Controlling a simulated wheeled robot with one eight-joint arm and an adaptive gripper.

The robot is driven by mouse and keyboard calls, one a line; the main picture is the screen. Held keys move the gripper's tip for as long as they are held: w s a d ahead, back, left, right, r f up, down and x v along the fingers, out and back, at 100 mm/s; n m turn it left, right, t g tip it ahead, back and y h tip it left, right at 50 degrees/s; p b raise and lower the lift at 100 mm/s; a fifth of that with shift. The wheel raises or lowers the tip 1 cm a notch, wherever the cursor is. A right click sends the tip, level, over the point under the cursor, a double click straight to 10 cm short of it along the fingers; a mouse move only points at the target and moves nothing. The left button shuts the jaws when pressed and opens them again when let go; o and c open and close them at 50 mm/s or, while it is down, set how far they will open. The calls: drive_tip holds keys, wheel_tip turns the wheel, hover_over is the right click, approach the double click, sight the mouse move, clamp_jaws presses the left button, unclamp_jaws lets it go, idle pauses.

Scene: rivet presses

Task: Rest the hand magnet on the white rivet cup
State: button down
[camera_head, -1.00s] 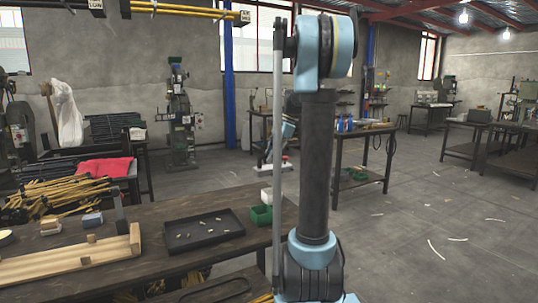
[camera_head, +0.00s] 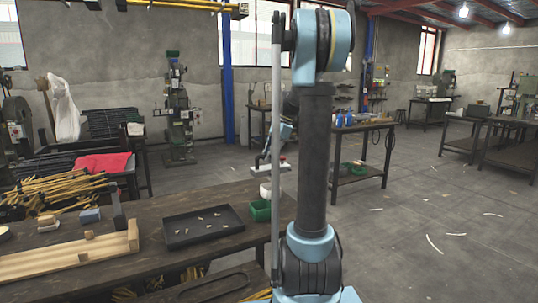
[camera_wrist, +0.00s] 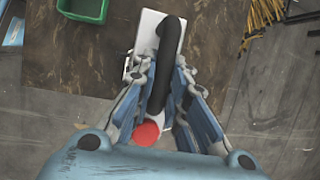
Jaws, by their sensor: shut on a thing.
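My gripper (camera_wrist: 167,95) is shut on the hand magnet's black handle (camera_wrist: 170,65). The magnet has a pale flat plate (camera_wrist: 151,32) and a red knob (camera_wrist: 146,133) at the handle's near end. In the head view the magnet (camera_head: 270,169) hangs level from my gripper (camera_head: 279,143), above the back right part of the workbench. The white rivet cup (camera_head: 265,190) stands on the bench just below it, with a gap showing between them. In the wrist view the plate mostly hides whatever lies beneath; a white edge shows at its left side.
A green bin (camera_head: 261,210) stands close in front of the cup, also seen in the wrist view (camera_wrist: 83,9). A black tray (camera_head: 202,226) with several rivets and a wooden fixture (camera_head: 70,258) lie left on the workbench (camera_head: 150,208). My arm hides the bench's right end.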

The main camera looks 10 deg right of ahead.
sight(271, 166)
drive_tip(key=shift+f, duration=2.95)
drive_tip(key=c, duration=1.5)
unclamp_jaws()
drive_tip(key=o, duration=1.5)
drive_tip(key=shift+v, duration=4.5)
